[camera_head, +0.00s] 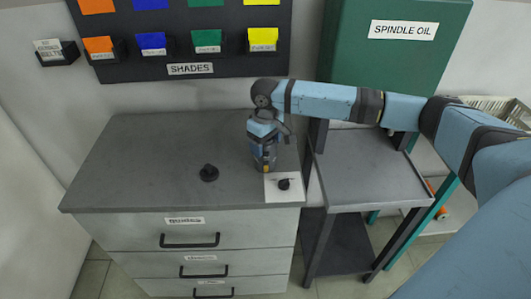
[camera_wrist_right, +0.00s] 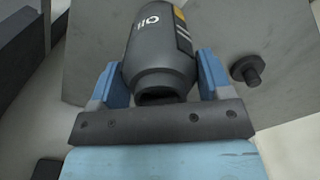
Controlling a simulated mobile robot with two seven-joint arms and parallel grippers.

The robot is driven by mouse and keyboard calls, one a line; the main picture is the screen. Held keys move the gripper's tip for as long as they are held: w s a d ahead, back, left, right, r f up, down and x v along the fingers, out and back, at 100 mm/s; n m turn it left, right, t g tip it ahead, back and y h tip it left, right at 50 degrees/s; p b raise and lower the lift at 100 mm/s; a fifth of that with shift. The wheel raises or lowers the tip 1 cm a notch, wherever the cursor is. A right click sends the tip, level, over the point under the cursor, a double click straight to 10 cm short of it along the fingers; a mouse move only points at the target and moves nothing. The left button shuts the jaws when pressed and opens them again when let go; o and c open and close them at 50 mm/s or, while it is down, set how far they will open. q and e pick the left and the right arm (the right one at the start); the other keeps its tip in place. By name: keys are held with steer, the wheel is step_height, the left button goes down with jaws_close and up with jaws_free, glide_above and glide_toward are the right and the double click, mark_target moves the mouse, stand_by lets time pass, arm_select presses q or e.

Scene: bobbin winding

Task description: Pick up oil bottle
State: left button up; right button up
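The oil bottle (camera_wrist_right: 160,62) is dark grey, with a white "OIL" mark and a yellow stripe, and fills the upper middle of the right wrist view. My right gripper (camera_wrist_right: 160,85) has one blue finger on each side of it, both appearing to press against its sides. In the head view my right gripper (camera_head: 265,152) points down over the right front part of the grey cabinet top and hides most of the bottle. Whether the bottle rests on the top or is just off it cannot be told. My left gripper is not in view.
A dark knob-like part (camera_head: 209,173) stands on the cabinet top (camera_head: 140,170). Another small dark part (camera_head: 284,184) sits on a white card beside the gripper. A lower grey cart (camera_head: 370,185) stands to the right, with a green "SPINDLE OIL" cabinet (camera_head: 390,60) behind.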

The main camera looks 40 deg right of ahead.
steer(key=c, duration=0.4)
steer(key=shift+r, duration=0.15)
